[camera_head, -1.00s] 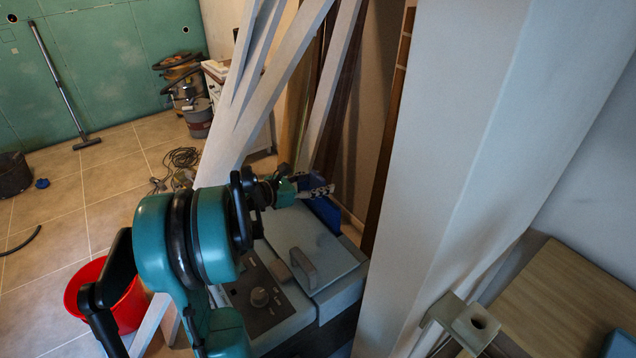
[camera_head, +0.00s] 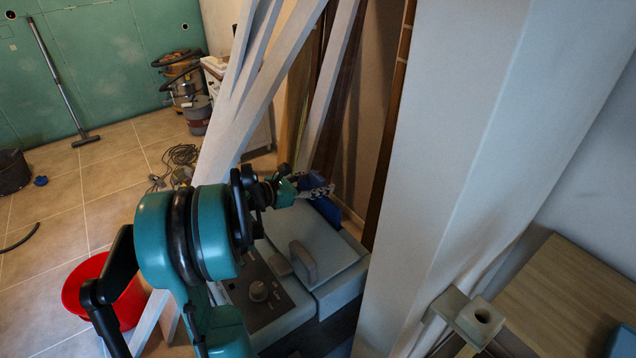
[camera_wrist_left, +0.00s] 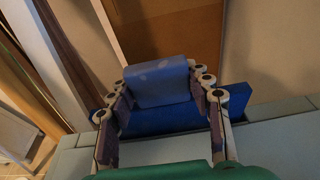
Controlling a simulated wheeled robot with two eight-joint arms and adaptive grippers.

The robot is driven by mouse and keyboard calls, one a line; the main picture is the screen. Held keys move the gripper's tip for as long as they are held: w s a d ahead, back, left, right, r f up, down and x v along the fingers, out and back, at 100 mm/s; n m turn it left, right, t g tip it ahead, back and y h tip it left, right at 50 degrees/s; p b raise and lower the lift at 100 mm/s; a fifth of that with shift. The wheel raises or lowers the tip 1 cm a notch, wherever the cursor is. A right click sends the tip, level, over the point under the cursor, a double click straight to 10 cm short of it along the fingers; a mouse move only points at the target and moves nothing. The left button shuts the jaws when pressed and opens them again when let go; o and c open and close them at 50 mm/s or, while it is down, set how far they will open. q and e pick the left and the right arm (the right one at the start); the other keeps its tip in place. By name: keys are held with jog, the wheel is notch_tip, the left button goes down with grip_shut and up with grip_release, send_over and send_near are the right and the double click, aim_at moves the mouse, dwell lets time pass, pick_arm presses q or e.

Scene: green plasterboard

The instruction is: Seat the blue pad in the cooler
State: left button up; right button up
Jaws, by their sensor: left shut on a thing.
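My left gripper (camera_head: 314,188) is over the back edge of the grey cooler (camera_head: 325,292). It is shut on the blue pad (camera_head: 328,211), which shows only partly below and behind the fingers. In the left wrist view a lighter blue raised block (camera_wrist_left: 160,82) of the pad sits between the fingers, and its darker wide part (camera_wrist_left: 165,120) spreads beyond them. The pad is at the cooler's back rim; whether it touches the cooler is hidden. The cooler has a pale lid (camera_head: 326,248) with an upright handle. My right gripper is not in view.
White leaning boards (camera_head: 275,85) rise close behind my left arm. A broad white post (camera_head: 455,160) stands right of the cooler. A red bucket (camera_head: 85,290) is at lower left. A wooden surface (camera_head: 575,290) is at far right. Open tiled floor lies left.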

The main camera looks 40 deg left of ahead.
aim_at(315, 199)
pick_arm(q)
jog(key=shift+f+b, duration=1.4)
jog(key=shift+f, duration=0.3)
jog(key=shift+f+b, duration=0.55)
jog(key=shift+f, duration=0.75)
jog(key=o, duration=1.4)
jog(key=v, duration=1.2)
